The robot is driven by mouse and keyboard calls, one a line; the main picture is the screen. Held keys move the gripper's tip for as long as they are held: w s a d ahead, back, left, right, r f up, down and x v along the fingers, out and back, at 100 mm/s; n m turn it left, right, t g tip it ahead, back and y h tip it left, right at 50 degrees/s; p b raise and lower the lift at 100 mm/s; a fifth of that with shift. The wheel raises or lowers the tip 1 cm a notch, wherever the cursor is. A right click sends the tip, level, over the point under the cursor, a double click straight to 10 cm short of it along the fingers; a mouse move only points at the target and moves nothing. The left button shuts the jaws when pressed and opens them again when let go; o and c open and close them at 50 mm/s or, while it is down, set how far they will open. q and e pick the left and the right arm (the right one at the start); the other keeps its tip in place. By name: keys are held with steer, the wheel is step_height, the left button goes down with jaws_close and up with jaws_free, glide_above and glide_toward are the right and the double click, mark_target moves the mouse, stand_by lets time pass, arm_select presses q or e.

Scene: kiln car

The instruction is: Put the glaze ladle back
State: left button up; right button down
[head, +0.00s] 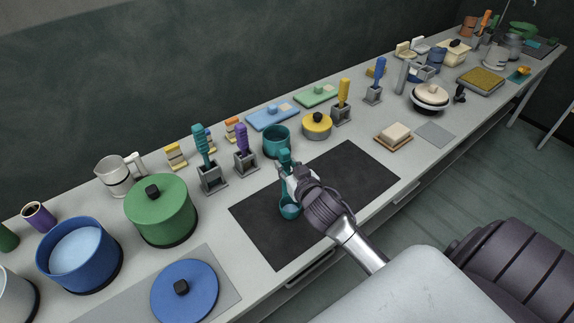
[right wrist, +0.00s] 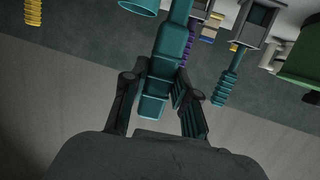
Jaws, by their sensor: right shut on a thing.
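The glaze ladle (head: 290,211) is teal, with its bowl low over the dark mat and its handle upright. My right gripper (head: 292,178) is shut on the ladle's handle. In the right wrist view the teal handle (right wrist: 164,70) runs between the two fingers of my right gripper (right wrist: 160,85). A teal pot (head: 276,142) stands just behind the ladle, at the back edge of the dark mat (head: 340,185). Whether the ladle's bowl touches the mat I cannot tell. My left gripper is not in view.
Grey holders with a teal-handled tool (head: 202,145) and a purple-handled tool (head: 242,138) stand left of the teal pot. A yellow lidded pot (head: 316,125) stands to its right. A green pot (head: 162,212) and blue lid (head: 184,292) are further left. The mat's right part is clear.

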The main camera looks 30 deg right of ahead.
steer(key=c, duration=0.8)
jaws_free()
steer(key=shift+s, duration=0.15)
steer(key=p+v, duration=0.3)
steer(key=v, duration=0.4)
steer(key=shift+s+r+p, duration=0.15)
steer(key=shift+s+p, duration=0.2)
stand_by(0.8)
